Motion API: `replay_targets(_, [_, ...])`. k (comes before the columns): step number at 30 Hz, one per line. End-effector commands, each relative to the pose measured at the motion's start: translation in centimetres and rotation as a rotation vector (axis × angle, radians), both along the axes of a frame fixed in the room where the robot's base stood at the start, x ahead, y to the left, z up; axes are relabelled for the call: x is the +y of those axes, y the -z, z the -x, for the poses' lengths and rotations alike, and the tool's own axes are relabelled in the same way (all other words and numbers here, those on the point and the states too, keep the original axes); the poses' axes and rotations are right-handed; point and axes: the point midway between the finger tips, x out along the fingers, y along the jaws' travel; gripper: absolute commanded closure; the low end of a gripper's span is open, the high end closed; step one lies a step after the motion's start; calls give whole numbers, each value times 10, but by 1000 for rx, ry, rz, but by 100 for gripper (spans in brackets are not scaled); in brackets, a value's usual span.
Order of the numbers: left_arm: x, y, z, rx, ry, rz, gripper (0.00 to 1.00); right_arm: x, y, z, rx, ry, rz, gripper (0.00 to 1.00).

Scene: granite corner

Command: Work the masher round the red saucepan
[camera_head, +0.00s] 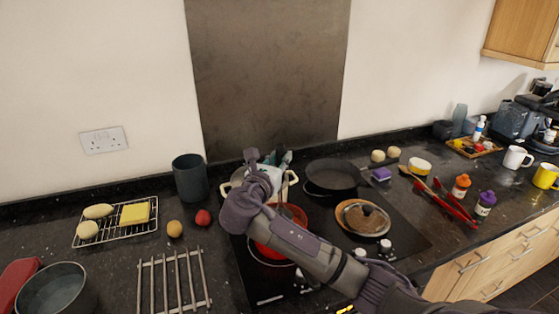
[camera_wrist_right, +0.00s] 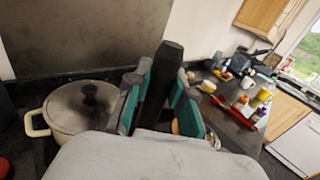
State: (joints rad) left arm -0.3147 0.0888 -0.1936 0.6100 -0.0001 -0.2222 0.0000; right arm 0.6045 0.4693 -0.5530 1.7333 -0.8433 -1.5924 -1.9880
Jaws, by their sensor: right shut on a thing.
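The red saucepan (camera_head: 268,252) stands on the black hob, partly hidden behind my right forearm. My right gripper (camera_head: 277,160) is above the back of the hob, beyond the saucepan's middle. In the right wrist view its teal fingers are shut on the masher's dark upright handle (camera_wrist_right: 160,85). The masher's lower end is hidden by my arm and wrist, so I cannot tell how it sits in the saucepan. My left gripper is not in view.
A lidded cream pot (camera_wrist_right: 85,108) stands close behind my right gripper. A dark canister (camera_head: 190,178), wire rack (camera_head: 116,222) and metal trivet (camera_head: 172,282) are to the left.

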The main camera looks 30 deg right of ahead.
Motion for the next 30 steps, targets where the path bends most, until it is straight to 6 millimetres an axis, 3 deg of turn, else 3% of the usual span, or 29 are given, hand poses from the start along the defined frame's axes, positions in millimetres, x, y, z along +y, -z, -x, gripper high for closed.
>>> replay_targets(3, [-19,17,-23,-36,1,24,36,0,14,0,-2,0,0,100])
replay_targets(6, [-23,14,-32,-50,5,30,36,0,20,0,0,0,0,100])
replay_targets(21, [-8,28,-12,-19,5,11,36,1,70,0,0,-1,0,100])
replay_targets(30, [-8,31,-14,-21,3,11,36,1,81,0,-2,-1,-1,100])
